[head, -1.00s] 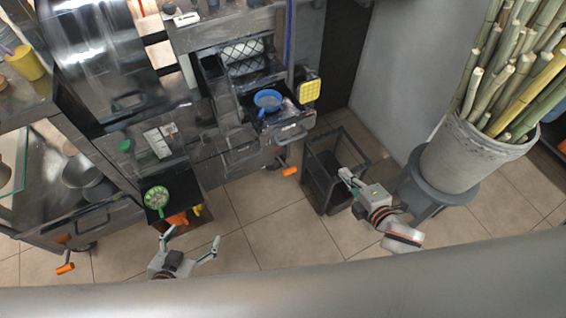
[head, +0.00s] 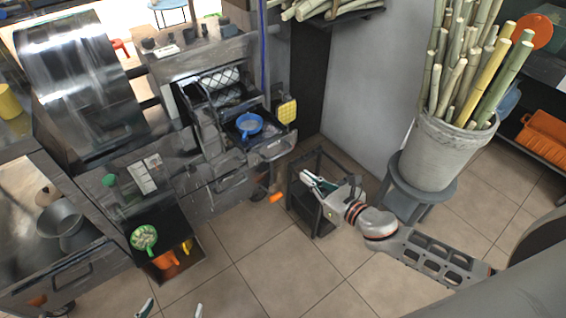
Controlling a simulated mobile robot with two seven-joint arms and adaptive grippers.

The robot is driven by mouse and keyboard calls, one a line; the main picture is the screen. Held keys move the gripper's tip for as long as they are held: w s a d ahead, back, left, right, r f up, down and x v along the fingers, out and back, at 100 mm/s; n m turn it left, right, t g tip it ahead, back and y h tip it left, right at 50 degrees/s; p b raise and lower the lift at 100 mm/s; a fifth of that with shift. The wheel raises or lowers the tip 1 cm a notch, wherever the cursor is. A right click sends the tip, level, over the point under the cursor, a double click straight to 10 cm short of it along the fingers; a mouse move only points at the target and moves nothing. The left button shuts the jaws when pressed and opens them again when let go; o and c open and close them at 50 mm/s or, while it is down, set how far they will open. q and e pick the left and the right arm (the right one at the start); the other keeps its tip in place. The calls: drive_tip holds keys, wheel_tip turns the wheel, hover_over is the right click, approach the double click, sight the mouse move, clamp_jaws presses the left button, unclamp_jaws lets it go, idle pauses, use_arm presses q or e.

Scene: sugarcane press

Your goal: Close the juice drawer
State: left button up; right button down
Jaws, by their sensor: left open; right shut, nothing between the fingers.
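The steel press cabinet (head: 205,200) stands at the left centre. An open drawer (head: 270,143) near its top right sticks out and holds a blue strainer (head: 249,124). Lower left, an open dark compartment (head: 196,262) holds a green strainer (head: 144,238) and orange and yellow items. I cannot tell which of these is the juice drawer. My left gripper (head: 172,310) is open and empty, only its fingertips showing at the bottom edge, below the lower compartment. My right gripper (head: 312,182) is shut and empty, over the black frame bin, right of and apart from the upper drawer.
The black frame bin (head: 318,222) stands on the tiled floor right of the cabinet. A bucket of cane (head: 447,150) sits on a grey stool (head: 409,202) at the right. A yellow item (head: 287,111) is beside the upper drawer. The floor in front is clear.

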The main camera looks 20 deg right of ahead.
sight(278, 157)
drive_tip(key=x, duration=1)
drive_tip(key=shift+w+a+f+b, duration=0.1)
drive_tip(key=shift+w+a+b, duration=0.05)
drive_tip(key=shift+w+b, duration=0.2)
use_arm(q)
drive_tip(key=shift+a+f, duration=0.2)
drive_tip(key=shift+f, duration=0.25)
use_arm(e)
drive_tip(key=shift+w+a+f, duration=0.1)
drive_tip(key=shift+w+a, duration=0.1)
drive_tip(key=shift+w, duration=0.3)
